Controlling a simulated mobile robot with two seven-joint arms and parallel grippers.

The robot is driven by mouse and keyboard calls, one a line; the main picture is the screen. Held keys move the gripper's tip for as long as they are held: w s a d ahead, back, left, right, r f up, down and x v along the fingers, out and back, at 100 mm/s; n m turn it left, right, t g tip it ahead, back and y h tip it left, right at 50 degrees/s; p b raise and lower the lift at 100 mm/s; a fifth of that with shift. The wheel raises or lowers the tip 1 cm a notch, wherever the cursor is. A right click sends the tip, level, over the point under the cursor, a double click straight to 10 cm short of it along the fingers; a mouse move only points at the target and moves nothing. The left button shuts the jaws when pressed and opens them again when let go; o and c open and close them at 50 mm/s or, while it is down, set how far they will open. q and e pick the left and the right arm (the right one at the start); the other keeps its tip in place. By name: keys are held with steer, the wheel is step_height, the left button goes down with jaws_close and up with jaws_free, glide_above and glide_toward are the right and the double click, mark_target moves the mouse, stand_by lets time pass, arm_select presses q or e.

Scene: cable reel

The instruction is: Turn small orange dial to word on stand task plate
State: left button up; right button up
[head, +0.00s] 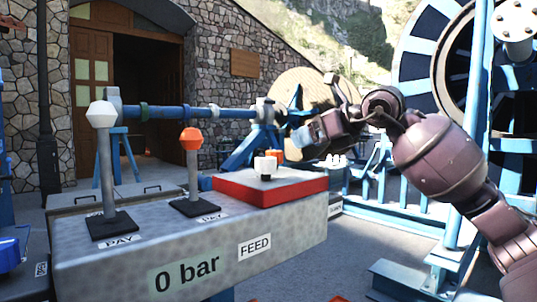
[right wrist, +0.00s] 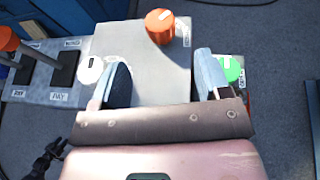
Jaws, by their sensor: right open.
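The small orange dial (head: 274,154) stands on the pale top of a red-sided box (head: 290,191) on the grey stand. In the right wrist view the orange dial (right wrist: 158,28) is round with a white mark, beside a small label too small to read. My right gripper (head: 302,138) hangs above and to the right of the dial in the head view. In the wrist view its two fingers (right wrist: 163,82) are apart with nothing between them; the dial lies beyond their tips. A word plate for the dial cannot be made out. My left gripper is not in view.
A white dial (right wrist: 90,70) and a green dial (right wrist: 232,69) flank the fingers in the wrist view. A white-topped lever (head: 101,150) and an orange-topped lever (head: 191,160) rise from the stand (head: 120,265), left of the box. Blue reel frames stand behind.

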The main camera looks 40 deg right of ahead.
mark_target(274, 153)
steer(key=shift+w+a+f, duration=0.1)
steer(key=shift+w+f, duration=0.15)
steer(key=shift+w, duration=0.1)
steer(key=b+x, duration=0.2)
steer(key=x, duration=0.6)
steer(key=shift+w+f, duration=0.1)
steer(key=shift+b+x, duration=0.4)
steer(key=shift+x, duration=0.5)
steer(key=shift+a, duration=0.1)
steer(key=shift+c, duration=0.3)
